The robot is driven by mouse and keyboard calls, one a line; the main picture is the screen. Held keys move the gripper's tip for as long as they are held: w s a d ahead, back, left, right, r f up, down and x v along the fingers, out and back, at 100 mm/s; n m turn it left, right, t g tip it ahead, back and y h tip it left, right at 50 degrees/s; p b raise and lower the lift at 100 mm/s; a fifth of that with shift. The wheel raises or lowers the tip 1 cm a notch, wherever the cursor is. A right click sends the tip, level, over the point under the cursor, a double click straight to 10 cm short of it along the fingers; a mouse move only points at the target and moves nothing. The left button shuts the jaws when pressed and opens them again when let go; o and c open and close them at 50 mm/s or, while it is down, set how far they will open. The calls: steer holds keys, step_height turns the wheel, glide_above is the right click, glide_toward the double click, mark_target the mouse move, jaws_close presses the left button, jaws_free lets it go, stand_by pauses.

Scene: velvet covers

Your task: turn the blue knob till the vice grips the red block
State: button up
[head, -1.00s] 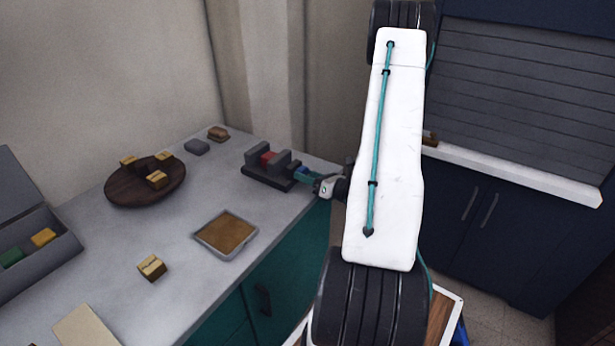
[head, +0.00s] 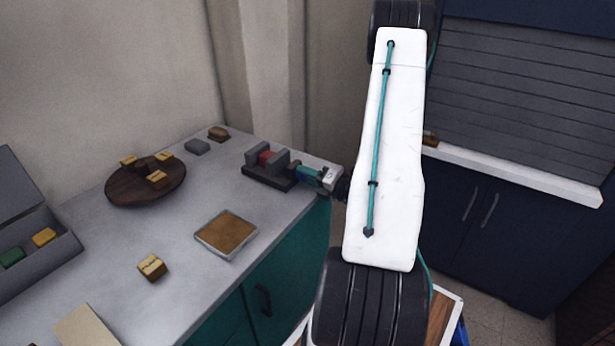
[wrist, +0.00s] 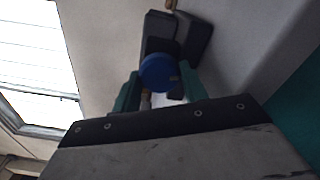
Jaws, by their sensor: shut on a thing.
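The grey vice (head: 262,177) stands near the far right edge of the counter, with the red block (head: 267,158) between its two jaws. In the head view the jaws look close against the block, but I cannot tell whether both touch it. The blue knob (wrist: 159,73) shows in the wrist view on the vice's near end, between my two teal fingers. My gripper (head: 304,173) is shut on the knob; its fingers hide most of the knob in the head view.
A round wooden board (head: 147,190) with several small blocks, a shallow tray (head: 226,233), a loose yellow block (head: 152,267) and an open grey box (head: 68,246) lie on the counter. The counter's front edge runs just below my gripper.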

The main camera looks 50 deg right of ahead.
stand_by(0.4)
steer(key=o, duration=1)
steer(key=s, duration=0.7)
steer(key=shift+s+d, duration=0.25)
steer(key=shift+s, duration=0.15)
